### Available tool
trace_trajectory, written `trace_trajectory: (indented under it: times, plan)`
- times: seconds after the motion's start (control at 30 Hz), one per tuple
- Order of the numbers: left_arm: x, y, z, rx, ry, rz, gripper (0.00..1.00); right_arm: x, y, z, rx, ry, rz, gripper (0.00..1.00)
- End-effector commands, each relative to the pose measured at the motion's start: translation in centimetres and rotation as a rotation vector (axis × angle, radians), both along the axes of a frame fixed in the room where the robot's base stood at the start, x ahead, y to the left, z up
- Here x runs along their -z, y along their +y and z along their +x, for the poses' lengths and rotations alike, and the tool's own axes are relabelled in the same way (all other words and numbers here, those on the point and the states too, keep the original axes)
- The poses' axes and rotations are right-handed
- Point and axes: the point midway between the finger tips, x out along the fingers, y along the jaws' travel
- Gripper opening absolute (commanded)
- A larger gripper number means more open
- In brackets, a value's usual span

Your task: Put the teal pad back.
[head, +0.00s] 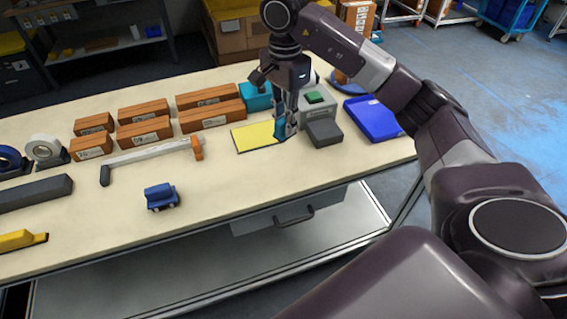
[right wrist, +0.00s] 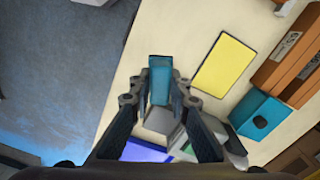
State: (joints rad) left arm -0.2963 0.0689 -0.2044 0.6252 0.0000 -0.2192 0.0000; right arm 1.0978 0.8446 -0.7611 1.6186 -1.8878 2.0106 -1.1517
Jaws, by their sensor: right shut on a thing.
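My right gripper (head: 287,123) is shut on a small teal block (head: 279,128), which I take to be the teal pad. The right wrist view shows the block (right wrist: 160,80) upright between the two fingers (right wrist: 160,92). In the head view it appears at the right end of a flat yellow pad (head: 255,136); I cannot tell whether it touches the table. A teal box (head: 256,97) stands behind the yellow pad. In the right wrist view this box (right wrist: 258,115) has a dark opening. My left gripper is not in view.
A grey device with a green top (head: 316,104) and a dark grey block (head: 324,133) stand close right of the gripper. Beyond is a blue tray (head: 373,119). Several brown boxes (head: 211,116) stand left. A blue object (head: 160,197) sits near the front edge; table around it is clear.

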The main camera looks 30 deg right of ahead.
Motion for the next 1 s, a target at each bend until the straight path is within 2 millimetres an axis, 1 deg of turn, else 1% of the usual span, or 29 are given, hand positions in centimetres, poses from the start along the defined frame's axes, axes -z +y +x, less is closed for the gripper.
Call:
trace_trajectory:
  times: [0.03, 0.2, 0.3, 0.4, 0.63, 0.83, 0.9, 1.0]
  plan:
    - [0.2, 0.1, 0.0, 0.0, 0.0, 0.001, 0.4, 1.4, 0.2, -0.1, -0.003, 0.006, 0.003, 0.0]
    - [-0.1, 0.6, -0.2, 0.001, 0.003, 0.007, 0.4, 5.1, 0.1, -0.2, 0.0, 0.006, 0.002, 0.0]
    - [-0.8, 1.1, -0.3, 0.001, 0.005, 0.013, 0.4, 7.1, 0.1, -0.1, 0.001, 0.005, 0.001, 0.0]
    - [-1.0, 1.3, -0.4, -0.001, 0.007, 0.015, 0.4, 8.7, 0.0, -0.1, 0.001, 0.003, 0.001, 0.0]
    - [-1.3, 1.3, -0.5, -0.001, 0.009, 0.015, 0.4, 10.4, 0.1, -0.1, 0.0, 0.002, 0.001, 0.0]
    - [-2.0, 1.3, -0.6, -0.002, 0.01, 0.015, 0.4, 13.1, 0.1, -0.1, 0.001, 0.002, 0.001, 0.0]
    - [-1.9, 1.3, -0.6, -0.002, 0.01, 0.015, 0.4, 13.4, 0.0, 0.0, 0.001, -0.001, 0.0, 0.0]
    - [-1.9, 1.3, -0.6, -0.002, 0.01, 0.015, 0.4, 13.4, 0.0, 0.0, 0.0, -0.002, 0.0, 0.0]
